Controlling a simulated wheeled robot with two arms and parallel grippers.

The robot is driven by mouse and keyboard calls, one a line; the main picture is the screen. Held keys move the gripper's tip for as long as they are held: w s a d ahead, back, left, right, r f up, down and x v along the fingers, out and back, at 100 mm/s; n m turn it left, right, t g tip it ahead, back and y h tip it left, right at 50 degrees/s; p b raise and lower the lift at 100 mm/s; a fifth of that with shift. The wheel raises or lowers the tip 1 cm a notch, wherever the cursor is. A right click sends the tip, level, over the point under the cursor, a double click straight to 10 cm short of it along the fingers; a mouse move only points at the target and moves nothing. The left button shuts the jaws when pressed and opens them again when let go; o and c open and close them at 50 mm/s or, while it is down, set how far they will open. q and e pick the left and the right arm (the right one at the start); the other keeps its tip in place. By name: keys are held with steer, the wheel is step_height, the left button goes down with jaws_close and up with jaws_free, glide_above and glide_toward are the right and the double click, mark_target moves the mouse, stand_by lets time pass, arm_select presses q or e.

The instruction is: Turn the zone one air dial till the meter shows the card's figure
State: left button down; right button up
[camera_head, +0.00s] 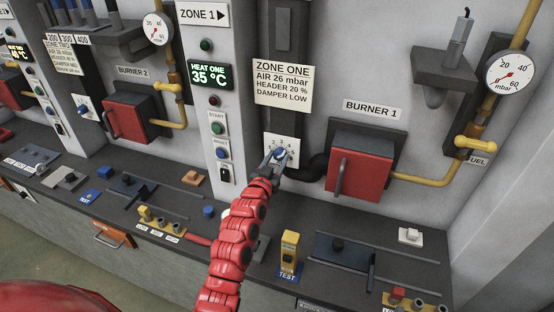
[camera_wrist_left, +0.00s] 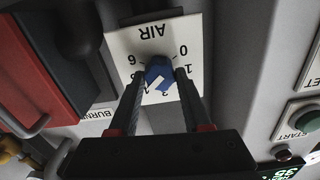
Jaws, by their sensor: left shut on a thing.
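The zone one air dial is a blue knob (camera_head: 281,153) on a white numbered plate (camera_head: 270,140) under the card. In the left wrist view the knob (camera_wrist_left: 158,70) and its AIR plate (camera_wrist_left: 185,27) appear upside down. My left gripper (camera_head: 273,157) is shut on the knob, one finger on each side. Its white pointer is partly visible between the fingers, but I cannot read its exact setting. The card (camera_head: 283,86) reads ZONE ONE, AIR 26 mbar, HEADER 20 %, DAMPER LOW. The round mbar meter (camera_head: 510,72) is at upper right; its needle is too small to read surely. My right gripper is not in view.
A red burner box (camera_head: 360,172) with a handle and a dark hose stand right of the dial. A yellow fuel pipe (camera_head: 420,180) runs further right. The ZONE 1 panel with START button (camera_head: 218,128) is left. The bench below holds a yellow TEST block (camera_head: 289,250).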

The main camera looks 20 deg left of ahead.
arm_select(q)
steer(key=shift+a+f+n+b, duration=0.1)
steer(key=shift+f+n+b, duration=0.05)
steer(key=shift+n+b, duration=1.6)
steer(key=shift+n, duration=0.25)
steer(key=shift+n+b, duration=0.7)
steer(key=shift+n, duration=0.7)
steer(key=shift+c, duration=1.8)
jaws_free()
